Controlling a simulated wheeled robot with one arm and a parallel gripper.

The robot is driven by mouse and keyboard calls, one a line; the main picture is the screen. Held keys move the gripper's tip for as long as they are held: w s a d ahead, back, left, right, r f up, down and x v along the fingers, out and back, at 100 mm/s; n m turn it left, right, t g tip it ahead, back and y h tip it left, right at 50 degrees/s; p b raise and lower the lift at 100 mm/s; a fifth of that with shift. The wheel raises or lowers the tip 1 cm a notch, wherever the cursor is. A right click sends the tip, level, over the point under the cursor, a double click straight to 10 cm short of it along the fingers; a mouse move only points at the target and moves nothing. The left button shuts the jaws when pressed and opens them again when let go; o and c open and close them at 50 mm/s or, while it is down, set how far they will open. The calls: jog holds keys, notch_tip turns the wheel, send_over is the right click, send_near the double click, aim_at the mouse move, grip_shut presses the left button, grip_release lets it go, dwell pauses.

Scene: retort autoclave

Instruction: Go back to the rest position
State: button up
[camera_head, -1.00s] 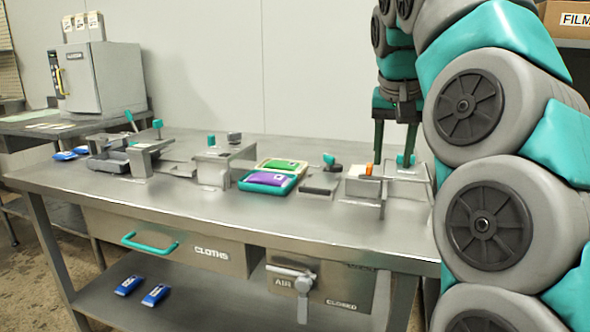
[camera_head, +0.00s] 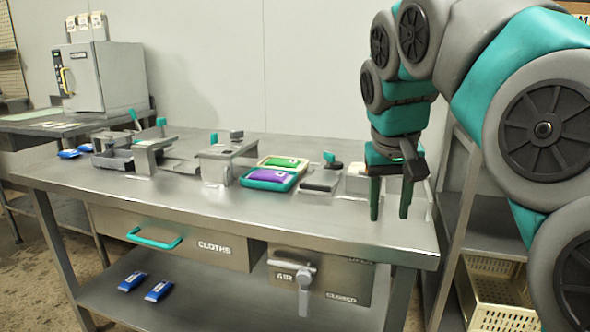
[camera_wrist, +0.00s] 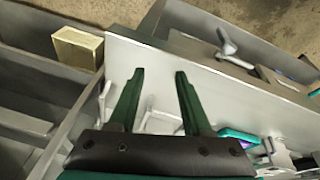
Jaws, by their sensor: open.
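My gripper (camera_head: 390,198) is open and empty, its two dark green fingers pointing down above the right end of the steel table (camera_head: 330,232). In the wrist view the open fingers (camera_wrist: 158,95) show over the table, with nothing between them. A small fixture at the table's right end is partly hidden behind the fingers in the head view.
A drawer with a teal handle (camera_head: 154,240) and an AIR valve (camera_head: 305,277) are on the table's front. A cream basket (camera_head: 493,295) sits on the rack at right.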

jog(key=s+f+g+y, duration=0.1)
jog(key=s+f+g, duration=0.3)
jog(key=s+f, duration=2.2)
jog(key=shift+s+a+f+n+g, duration=0.35)
jog(key=shift+s+a+n+g, duration=0.1)
jog(key=shift+s, duration=0.6)
